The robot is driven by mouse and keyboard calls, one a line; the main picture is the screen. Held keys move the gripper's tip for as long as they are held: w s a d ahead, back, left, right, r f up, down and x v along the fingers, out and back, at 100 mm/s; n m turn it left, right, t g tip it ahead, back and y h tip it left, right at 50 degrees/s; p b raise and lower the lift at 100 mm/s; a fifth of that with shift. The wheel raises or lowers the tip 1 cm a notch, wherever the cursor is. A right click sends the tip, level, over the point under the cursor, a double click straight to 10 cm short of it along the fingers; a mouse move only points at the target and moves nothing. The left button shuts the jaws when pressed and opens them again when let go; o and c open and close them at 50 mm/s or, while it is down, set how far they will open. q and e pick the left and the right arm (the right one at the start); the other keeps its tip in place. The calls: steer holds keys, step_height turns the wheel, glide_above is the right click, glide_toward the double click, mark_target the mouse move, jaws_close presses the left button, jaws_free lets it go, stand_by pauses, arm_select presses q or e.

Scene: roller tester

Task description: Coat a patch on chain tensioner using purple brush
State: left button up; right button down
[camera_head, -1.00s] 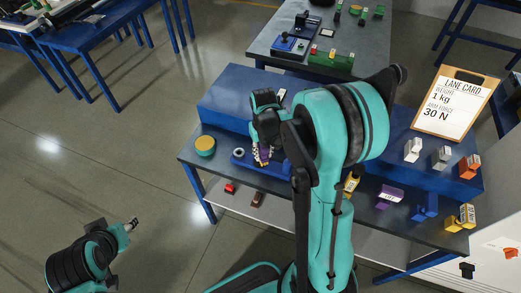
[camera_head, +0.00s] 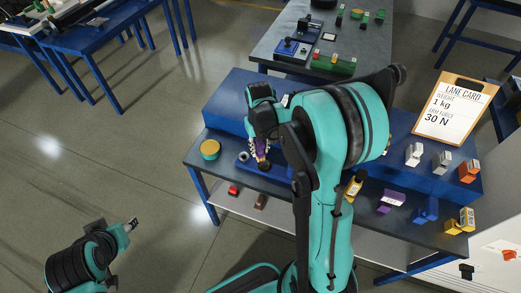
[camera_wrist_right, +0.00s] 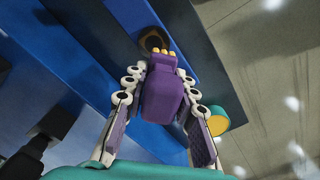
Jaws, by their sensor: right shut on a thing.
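The purple brush (camera_wrist_right: 162,95) is in my right gripper (camera_wrist_right: 162,105), whose fingers close on both sides of it. Its yellow bristle tips (camera_wrist_right: 163,52) point at a dark, brown-rimmed round part (camera_wrist_right: 151,38) on a blue surface; I cannot tell whether they touch. In the head view my right gripper (camera_head: 258,146) is over the table's left part, with the brush (camera_head: 261,157) hanging down. A small blue block with a grey ring (camera_head: 243,157) lies beside it; I cannot tell for certain which part is the chain tensioner. My left gripper (camera_head: 131,225) is at lower left, away from the table; its opening is unclear.
A teal tub with a yellow top (camera_head: 210,148) stands at the table's left edge. A raised blue shelf (camera_head: 222,104) runs along the back. A lane card (camera_head: 450,112) stands at right, near several coloured blocks. Open floor lies left.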

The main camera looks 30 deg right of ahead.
steer(key=shift+w+a+r+p, duration=0.15)
steer(key=shift+r+p, duration=0.35)
steer(key=shift+r, duration=0.45)
steer(key=shift+r+p, duration=0.65)
steer(key=shift+r, duration=0.35)
